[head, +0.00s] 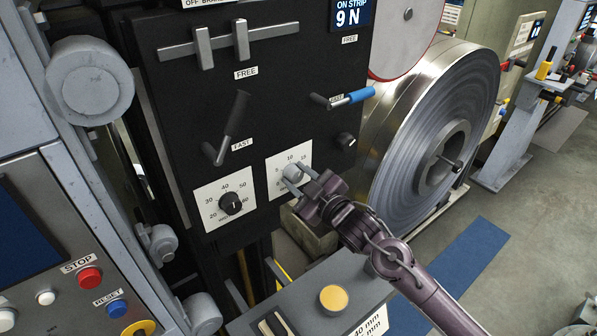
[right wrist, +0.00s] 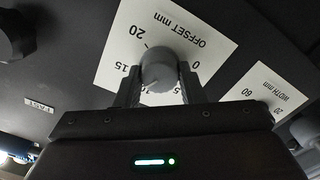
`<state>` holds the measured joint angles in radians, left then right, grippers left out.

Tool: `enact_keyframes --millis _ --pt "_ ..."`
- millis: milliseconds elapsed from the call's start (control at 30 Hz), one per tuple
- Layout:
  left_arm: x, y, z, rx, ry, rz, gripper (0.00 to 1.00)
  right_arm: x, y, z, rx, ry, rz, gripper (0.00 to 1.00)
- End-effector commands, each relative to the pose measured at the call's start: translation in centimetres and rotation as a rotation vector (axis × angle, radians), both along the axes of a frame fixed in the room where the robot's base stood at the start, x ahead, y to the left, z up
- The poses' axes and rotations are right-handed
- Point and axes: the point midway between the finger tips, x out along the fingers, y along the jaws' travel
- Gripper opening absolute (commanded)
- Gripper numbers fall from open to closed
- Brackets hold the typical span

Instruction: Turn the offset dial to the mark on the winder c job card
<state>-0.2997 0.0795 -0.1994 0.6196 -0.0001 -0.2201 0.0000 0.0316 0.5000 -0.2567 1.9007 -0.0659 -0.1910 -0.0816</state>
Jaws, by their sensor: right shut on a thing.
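The offset dial (head: 292,173) is a grey round knob on a white scale plate (head: 274,188) on the black panel. The fingers hide part of the scale, and I cannot read the dial's setting. A white label (head: 372,322) reading 40 mm is cut off at the bottom; I cannot tell whether it is the job card. My left gripper is not in view.
The black width dial (head: 231,203) is just left of the offset dial. Levers stand above, including a blue-handled one (head: 352,97). A large steel coil (head: 430,130) is at the right.

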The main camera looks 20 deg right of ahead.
Motion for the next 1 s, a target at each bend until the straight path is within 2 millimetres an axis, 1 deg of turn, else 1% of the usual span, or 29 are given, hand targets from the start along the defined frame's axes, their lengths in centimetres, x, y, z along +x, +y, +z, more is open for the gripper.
enact_keyframes --millis 33,100,500,700,1000 --pt "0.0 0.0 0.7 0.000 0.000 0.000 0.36 0.0 0.0 0.1 0.043 0.020 -0.001 0.13" --pt "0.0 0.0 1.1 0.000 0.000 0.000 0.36 0.0 0.0 0.1 0.104 0.042 -0.001 0.13" --pt "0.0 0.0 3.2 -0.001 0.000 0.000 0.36 0.0 0.0 0.0 0.405 0.152 0.000 0.13" --pt "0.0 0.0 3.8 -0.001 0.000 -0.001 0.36 0.0 0.0 0.0 0.493 0.184 0.000 0.13" --pt "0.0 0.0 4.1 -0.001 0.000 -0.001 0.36 0.0 -0.1 -0.1 0.548 0.204 0.000 0.13"
